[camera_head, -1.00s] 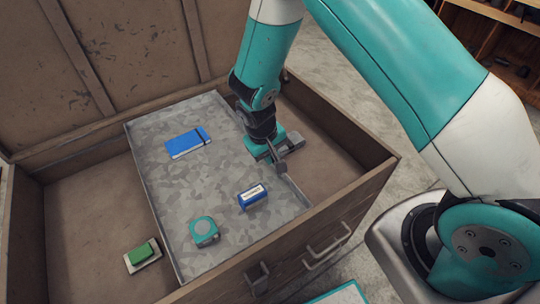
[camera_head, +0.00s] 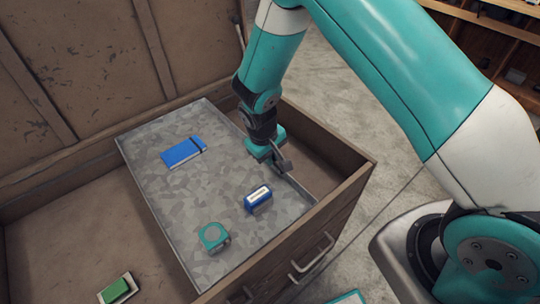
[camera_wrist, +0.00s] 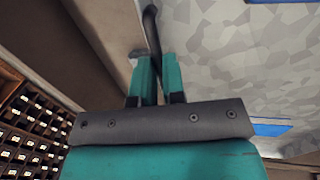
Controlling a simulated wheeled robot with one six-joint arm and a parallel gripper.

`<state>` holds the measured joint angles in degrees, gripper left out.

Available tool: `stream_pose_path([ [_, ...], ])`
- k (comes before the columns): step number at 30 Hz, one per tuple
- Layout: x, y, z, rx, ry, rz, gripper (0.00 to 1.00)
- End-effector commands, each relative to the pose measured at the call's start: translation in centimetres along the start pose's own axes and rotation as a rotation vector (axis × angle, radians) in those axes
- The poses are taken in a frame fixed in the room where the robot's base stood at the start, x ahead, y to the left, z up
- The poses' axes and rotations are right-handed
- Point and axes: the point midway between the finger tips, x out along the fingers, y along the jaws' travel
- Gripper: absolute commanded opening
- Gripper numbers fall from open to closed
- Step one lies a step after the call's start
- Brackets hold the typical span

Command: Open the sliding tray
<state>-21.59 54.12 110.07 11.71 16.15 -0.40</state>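The sliding tray (camera_head: 185,215) is a grey, mottled flat panel inside a brown wooden chest (camera_head: 345,190). It lies across the middle of the chest, with open space on both sides. My gripper (camera_head: 281,166) is at the tray's right edge. In the wrist view, my gripper's teal fingers (camera_wrist: 157,62) are close together around a dark curved handle (camera_wrist: 151,30) beside the tray (camera_wrist: 235,50). The exact finger contact is partly hidden.
A blue notebook (camera_head: 180,153), a blue-and-white box (camera_head: 257,198) and a teal tape measure (camera_head: 213,237) lie on the tray. A green-topped block (camera_head: 117,290) is on the chest floor at left. Free room remains between the tray and the chest's right wall.

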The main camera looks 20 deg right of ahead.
Motion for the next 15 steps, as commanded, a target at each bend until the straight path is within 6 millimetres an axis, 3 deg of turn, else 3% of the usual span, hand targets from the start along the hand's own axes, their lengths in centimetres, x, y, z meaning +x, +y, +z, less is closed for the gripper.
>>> stream_pose_path([
  [1,-0.19,0.05,-0.34,0.001,0.012,0.000,0.13],
  [4,-0.16,0.05,-0.27,0.001,0.010,0.000,0.36],
  [15,-0.56,0.06,-0.12,0.002,0.005,0.000,0.36],
])
